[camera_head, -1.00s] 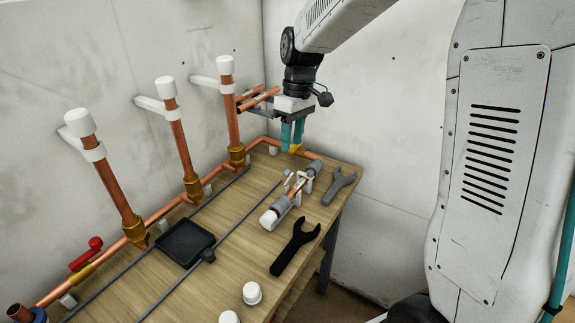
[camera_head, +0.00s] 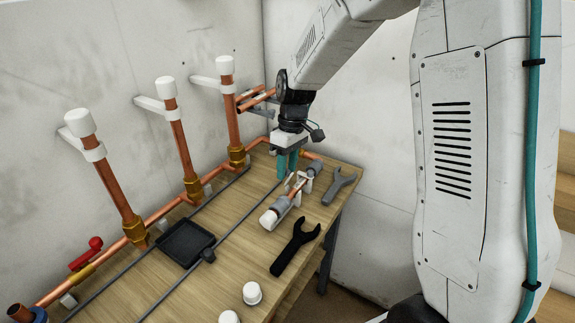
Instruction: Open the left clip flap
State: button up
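A short copper pipe piece (camera_head: 297,190) lies in a fixture near the right side of the bench. It has grey sleeves and a white end at the near left. Small white clips (camera_head: 307,185) stand around its middle. I cannot make out which part is the left clip flap, or how it stands. My gripper (camera_head: 287,177) points down with two teal fingers just behind and left of the clips. The fingertips are close to the clips, but contact is unclear. The fingers look close together; whether they are open or shut is too small to tell.
A grey wrench (camera_head: 340,185) lies right of the fixture and a black wrench (camera_head: 296,246) in front. A black tray (camera_head: 185,243) sits left, between thin rods. Upright copper pipes (camera_head: 179,150) with white caps line the wall. A white cap (camera_head: 252,292) stands at the front.

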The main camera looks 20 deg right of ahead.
grip_shut()
jog(key=w+g+h, duration=0.1)
jog(key=a+g+h, duration=0.1)
jog(key=g, duration=0.1)
jog(key=w+a+g+h, duration=0.1)
jog(key=shift+w+f+g, duration=0.3)
jog(key=shift+w+f, duration=0.05)
grip_release()
jog(key=s+r, duration=0.2)
jog(key=s, duration=0.6)
jog(key=s+r, duration=0.3)
jog(key=s, duration=0.5)
jog(key=shift+d, duration=0.25)
